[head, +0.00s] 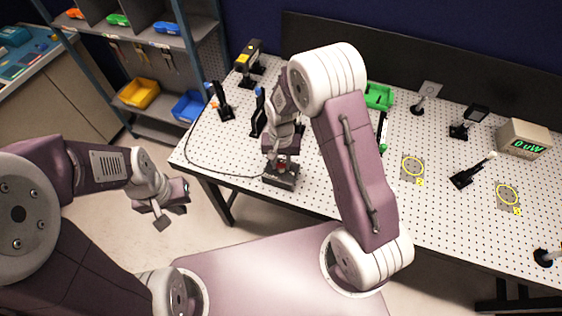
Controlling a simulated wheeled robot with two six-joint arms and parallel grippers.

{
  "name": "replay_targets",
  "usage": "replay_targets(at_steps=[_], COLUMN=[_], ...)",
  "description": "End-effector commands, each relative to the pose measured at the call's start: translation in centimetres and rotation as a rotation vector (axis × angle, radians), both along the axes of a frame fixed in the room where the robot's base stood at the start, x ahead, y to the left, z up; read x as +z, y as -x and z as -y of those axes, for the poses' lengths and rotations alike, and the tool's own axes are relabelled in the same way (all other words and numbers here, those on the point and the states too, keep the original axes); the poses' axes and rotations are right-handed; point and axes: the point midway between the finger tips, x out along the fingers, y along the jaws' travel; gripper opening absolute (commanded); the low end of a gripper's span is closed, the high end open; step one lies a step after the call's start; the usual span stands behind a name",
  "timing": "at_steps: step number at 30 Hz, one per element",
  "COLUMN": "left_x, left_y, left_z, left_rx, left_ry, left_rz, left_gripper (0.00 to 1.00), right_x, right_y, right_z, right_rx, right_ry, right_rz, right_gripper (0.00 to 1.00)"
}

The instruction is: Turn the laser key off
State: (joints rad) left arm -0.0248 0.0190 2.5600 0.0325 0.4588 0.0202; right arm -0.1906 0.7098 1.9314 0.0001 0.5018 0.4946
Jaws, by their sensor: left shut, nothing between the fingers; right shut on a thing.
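A small dark control box (281,181) with a red spot on top sits near the front left edge of the perforated table. A dark cable runs from it along the table's left edge. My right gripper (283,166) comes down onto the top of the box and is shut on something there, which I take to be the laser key. The key itself is hidden by the fingers and too small to make out. My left gripper (160,217) is shut and empty, out in front of the table to the left.
The white perforated table (455,222) carries several optics posts, a green bin (379,96) and a power meter (524,139) reading 0 uW. A yellow-and-black laser device (249,60) stands at the back left. A shelf with a yellow bin (139,93) and a blue bin (189,106) is further left.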

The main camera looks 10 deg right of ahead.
Motion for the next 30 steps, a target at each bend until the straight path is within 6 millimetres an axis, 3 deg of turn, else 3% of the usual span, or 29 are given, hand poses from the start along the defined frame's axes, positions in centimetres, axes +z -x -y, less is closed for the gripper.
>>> replay_targets(at_steps=[30], left_x=[0.7], left_y=[0.0], left_z=[0.0], left_rx=[0.0], left_ry=[0.0], left_rz=[0.0], left_gripper=[0.0], right_x=[0.27], right_y=[-0.27], right_z=[-0.02], right_rx=[0.952], right_ry=[0.001], right_rz=[0.007], right_gripper=[0.0])
